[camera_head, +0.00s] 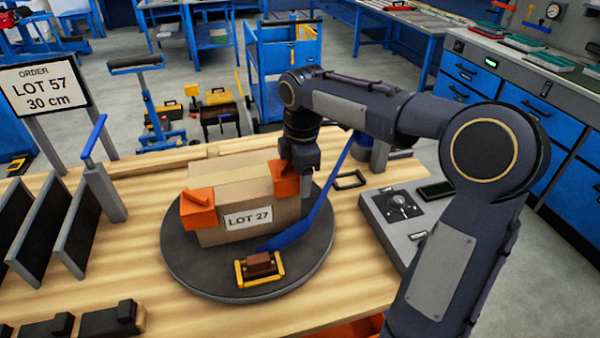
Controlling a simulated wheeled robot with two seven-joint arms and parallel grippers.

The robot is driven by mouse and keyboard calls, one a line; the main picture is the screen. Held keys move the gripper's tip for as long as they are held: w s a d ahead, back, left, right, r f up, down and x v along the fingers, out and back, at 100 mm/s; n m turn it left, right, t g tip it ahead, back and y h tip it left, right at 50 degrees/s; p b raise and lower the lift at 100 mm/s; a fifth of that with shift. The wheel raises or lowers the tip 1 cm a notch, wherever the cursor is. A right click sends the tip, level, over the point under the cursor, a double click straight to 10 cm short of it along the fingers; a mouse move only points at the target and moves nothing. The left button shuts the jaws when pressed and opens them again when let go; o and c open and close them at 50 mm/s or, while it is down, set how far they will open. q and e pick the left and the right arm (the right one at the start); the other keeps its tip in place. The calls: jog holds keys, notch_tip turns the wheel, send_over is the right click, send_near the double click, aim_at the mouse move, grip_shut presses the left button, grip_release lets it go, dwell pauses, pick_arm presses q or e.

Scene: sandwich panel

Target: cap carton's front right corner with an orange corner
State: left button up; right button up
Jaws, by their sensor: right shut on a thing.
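The tan carton (240,178) stands on a dark round turntable (185,272); its front label reads LOT 27. One orange corner (198,210) sits on the carton's front left corner. Another orange corner (284,177) is at the front right corner, partly hidden by my right gripper (305,180). My right gripper points down there and is shut on this orange corner. It looks against the carton, but I cannot tell whether it is fully seated. My left gripper is not in view.
A blue strap (310,222) slants across the turntable's right side beside a yellow-framed buckle tool (259,268). A grey control box (405,215) stands to the right. Dark upright panels in a rack (75,225) and an order sign (45,85) stand left.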

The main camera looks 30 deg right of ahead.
jog(key=f, duration=0.1)
jog(key=s+f+g, duration=0.1)
jog(key=f, duration=0.1)
jog(key=shift+d+f, duration=0.1)
jog(key=shift+f, duration=0.05)
jog(key=o, duration=1.6)
jog(key=shift+s, duration=0.2)
jog(key=shift+w, duration=0.1)
jog(key=shift+t, duration=0.5)
jog(key=r, duration=0.7)
jog(key=r+p, duration=0.1)
jog(key=r, duration=0.2)
jog(key=shift+w+r, duration=0.3)
jog(key=shift+r, duration=0.2)
